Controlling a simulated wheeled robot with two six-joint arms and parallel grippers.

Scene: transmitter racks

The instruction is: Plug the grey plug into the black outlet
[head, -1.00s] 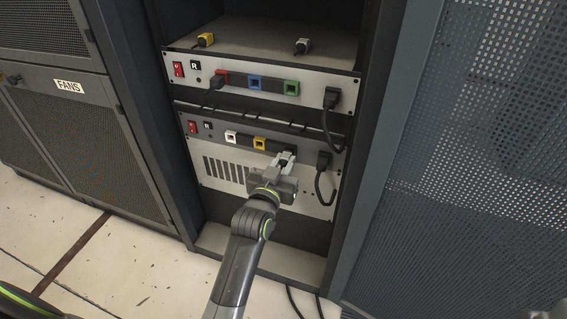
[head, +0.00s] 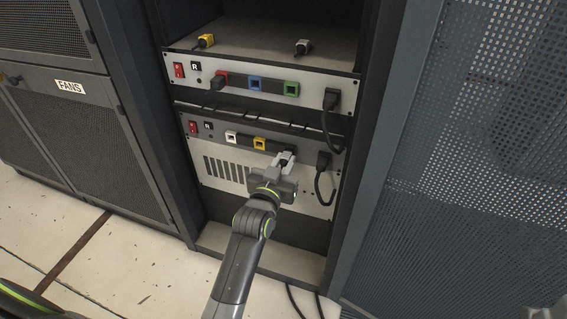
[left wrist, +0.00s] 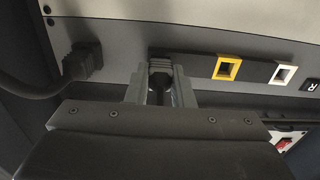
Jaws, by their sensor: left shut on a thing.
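My left gripper (head: 283,162) is shut on the grey plug, a dark ribbed piece that shows between the fingers in the left wrist view (left wrist: 160,65). The gripper is at the right end of the dark strip on the lower rack unit. The plug's front is against or very close to that strip. The black outlet is hidden behind the plug and fingers, so I cannot tell how deep the plug sits.
A white outlet (head: 231,136) and a yellow outlet (head: 260,143) are on the same strip. A black power plug with cable (head: 323,160) is close on the right. The upper unit (head: 310,77) is above; its shelf holds a yellow plug (head: 205,40) and a whitish plug (head: 302,46).

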